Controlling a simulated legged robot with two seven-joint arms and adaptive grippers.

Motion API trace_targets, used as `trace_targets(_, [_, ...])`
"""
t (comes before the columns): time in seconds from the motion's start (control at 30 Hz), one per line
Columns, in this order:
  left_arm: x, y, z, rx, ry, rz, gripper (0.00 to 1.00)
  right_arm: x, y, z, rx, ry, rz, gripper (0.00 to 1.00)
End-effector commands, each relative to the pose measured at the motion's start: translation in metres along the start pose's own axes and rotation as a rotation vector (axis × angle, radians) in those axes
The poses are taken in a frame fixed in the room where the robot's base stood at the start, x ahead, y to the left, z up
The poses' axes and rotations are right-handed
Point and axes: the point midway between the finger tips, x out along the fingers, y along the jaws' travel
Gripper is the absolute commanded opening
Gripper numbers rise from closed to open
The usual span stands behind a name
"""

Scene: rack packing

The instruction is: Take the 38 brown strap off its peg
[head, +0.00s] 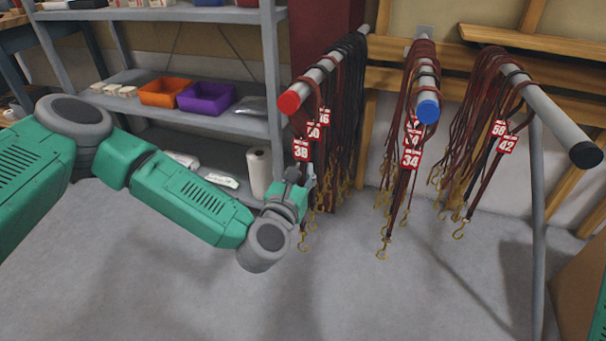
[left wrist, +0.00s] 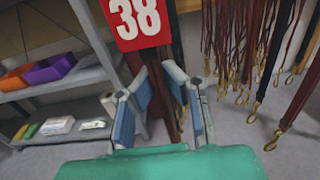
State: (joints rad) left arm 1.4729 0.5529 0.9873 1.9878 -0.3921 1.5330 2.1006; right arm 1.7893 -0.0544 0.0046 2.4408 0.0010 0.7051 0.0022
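The red tag marked 38 (head: 301,150) hangs lowest at the front of the red-tipped peg (head: 289,101). It is large at the top of the left wrist view (left wrist: 138,22). Brown strap lengths (left wrist: 164,85) hang behind the tag and show between the fingers; I cannot tell which belongs to 38. My left gripper (head: 304,180) is just below the tag. In the left wrist view, its two blue-grey fingers (left wrist: 157,88) stand apart on either side of the strap lengths, with no clear grip. My right gripper is out of view.
Dark straps and tags 40 and 46 crowd behind on the same peg. A blue-tipped peg (head: 428,108) with tag 34 (head: 411,158) and a black-tipped peg (head: 585,155) with tag 42 (head: 507,144) stand right. A grey shelf (head: 200,112) with bins is left.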

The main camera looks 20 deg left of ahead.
Motion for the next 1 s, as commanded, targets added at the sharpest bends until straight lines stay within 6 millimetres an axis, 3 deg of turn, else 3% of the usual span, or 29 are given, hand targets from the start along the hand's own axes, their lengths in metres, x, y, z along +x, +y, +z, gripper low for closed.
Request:
trace_targets(0.2, [0.000,0.001,0.037,-0.004,-0.008,0.001,0.00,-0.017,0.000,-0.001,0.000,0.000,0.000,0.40])
trace_targets(0.8, [-0.141,-0.001,0.030,-0.004,-0.002,-0.004,0.00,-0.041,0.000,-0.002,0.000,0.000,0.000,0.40])
trace_targets(1.0, [-0.170,0.000,0.030,-0.003,-0.006,-0.002,0.00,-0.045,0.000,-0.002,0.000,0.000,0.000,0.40])
